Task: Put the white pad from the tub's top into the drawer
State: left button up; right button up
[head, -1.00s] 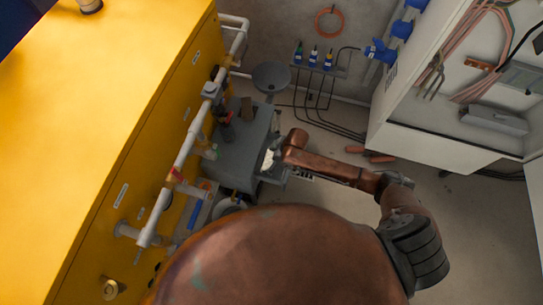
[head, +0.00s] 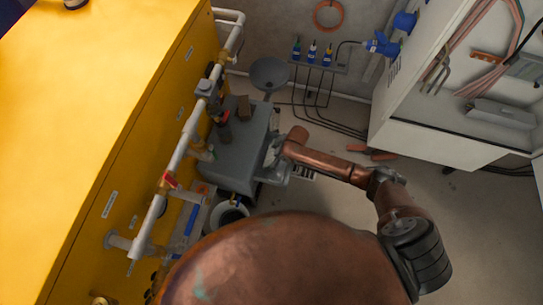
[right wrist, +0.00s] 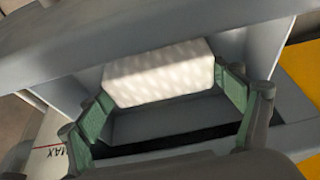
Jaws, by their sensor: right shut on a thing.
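The white pad (right wrist: 160,73) is between the green-lined fingers of my right gripper (right wrist: 168,88) in the right wrist view. The gripper is shut on it. Grey walls of the open drawer (right wrist: 165,125) surround the pad and fingertips; I cannot tell whether the pad touches the bottom. In the head view my right gripper (head: 272,150) is at the right side of the grey cabinet, over the pulled-out drawer (head: 274,179). The pad is hard to make out there. A white tub (head: 230,213) stands in front of the cabinet, partly hidden by my body. My left gripper is out of view.
The grey cabinet (head: 236,160) carries small items on top. White pipework (head: 172,165) runs along the yellow tank (head: 90,120) at left. An open white cabinet (head: 430,140) stands at right. Floor between them is mostly clear, with orange pieces (head: 372,153) lying there.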

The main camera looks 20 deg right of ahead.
jog(key=shift+f, duration=0.2)
jog(key=o, duration=1)
jog(key=shift+c, duration=0.2)
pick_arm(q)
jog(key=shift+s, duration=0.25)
pick_arm(e)
jog(key=shift+o, duration=0.4)
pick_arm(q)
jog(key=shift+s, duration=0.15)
pick_arm(e)
jog(key=shift+r, duration=0.1)
pick_arm(q)
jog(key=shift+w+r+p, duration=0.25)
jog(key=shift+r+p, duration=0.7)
jog(key=shift+p, duration=0.15)
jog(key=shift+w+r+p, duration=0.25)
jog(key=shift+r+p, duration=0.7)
jog(key=shift+p, duration=0.15)
pick_arm(e)
jog(key=v, duration=1.2)
